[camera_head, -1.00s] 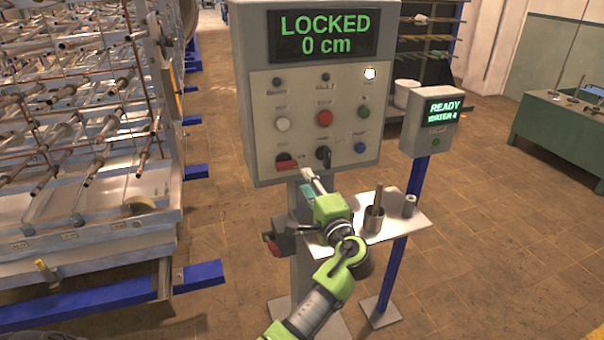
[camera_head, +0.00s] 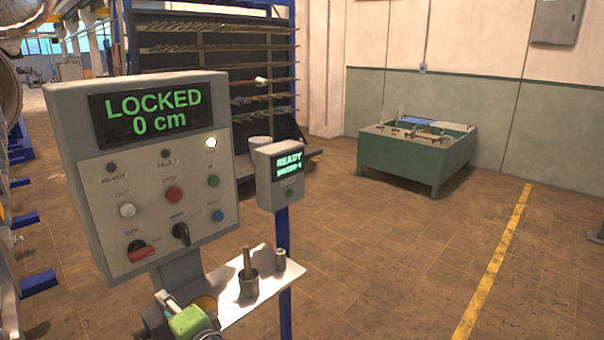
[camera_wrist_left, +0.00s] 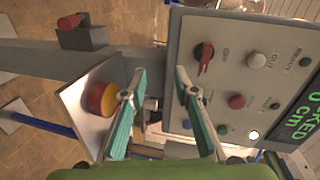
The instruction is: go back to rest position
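My left gripper (camera_wrist_left: 160,76) is open in the left wrist view, with two teal-padded fingers apart and nothing between them. In the left wrist view the panel (camera_wrist_left: 240,80) appears turned sideways, beyond and right of the fingers. My right gripper is in neither view.
A "READY" box (camera_head: 281,175) stands behind on a blue post. A green bench (camera_head: 408,160) stands farther back.

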